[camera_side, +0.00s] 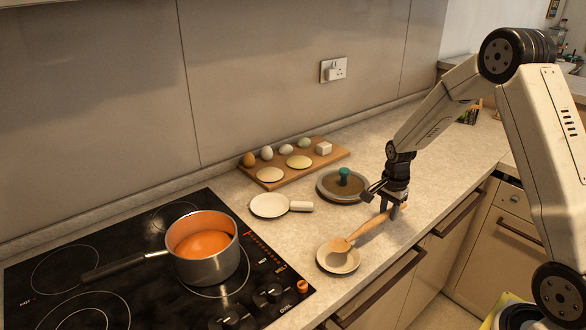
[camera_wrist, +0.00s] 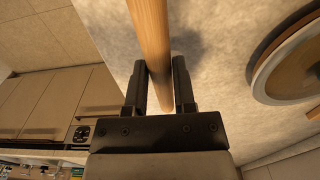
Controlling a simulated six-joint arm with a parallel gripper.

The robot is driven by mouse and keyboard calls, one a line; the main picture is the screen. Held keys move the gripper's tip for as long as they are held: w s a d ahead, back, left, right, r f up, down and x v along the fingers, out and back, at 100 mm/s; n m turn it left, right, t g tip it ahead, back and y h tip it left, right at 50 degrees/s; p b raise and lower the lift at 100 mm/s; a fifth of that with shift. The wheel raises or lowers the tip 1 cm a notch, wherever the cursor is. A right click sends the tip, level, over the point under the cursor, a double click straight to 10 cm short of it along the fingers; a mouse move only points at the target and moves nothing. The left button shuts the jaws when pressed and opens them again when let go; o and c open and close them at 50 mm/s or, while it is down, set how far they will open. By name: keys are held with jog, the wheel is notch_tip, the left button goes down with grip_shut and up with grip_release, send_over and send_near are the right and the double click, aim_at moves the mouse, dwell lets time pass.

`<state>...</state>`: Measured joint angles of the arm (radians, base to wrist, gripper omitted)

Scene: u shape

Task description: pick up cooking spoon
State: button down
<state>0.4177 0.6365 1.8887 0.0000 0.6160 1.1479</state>
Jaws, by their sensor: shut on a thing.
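The wooden cooking spoon (camera_side: 365,228) lies at a slant, its bowl end (camera_side: 341,245) in or over a small round dish (camera_side: 340,263) near the counter's front edge. My gripper (camera_side: 393,208) points down and is shut on the handle, near its far right end. In the wrist view the handle (camera_wrist: 153,35) runs between the two fingers of my gripper (camera_wrist: 160,75). Whether the bowl end touches the dish cannot be told.
A small white pan (camera_side: 268,205), a wooden board (camera_side: 330,158) with eggs, and a pot (camera_side: 207,262) of orange soup on the black hob (camera_side: 60,250) lie farther left. The counter's front edge is close.

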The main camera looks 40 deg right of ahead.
jog(key=s+a+r, duration=0.2)
jog(key=s+r, duration=0.3)
jog(key=s, duration=0.1)
jog(key=s+a+r, duration=0.2)
jog(key=s+r, duration=0.3)
jog(key=s, duration=0.2)
jog(key=shift+s+a+r, duration=0.15)
jog(key=shift+a+r, duration=0.15)
dwell(0.6)
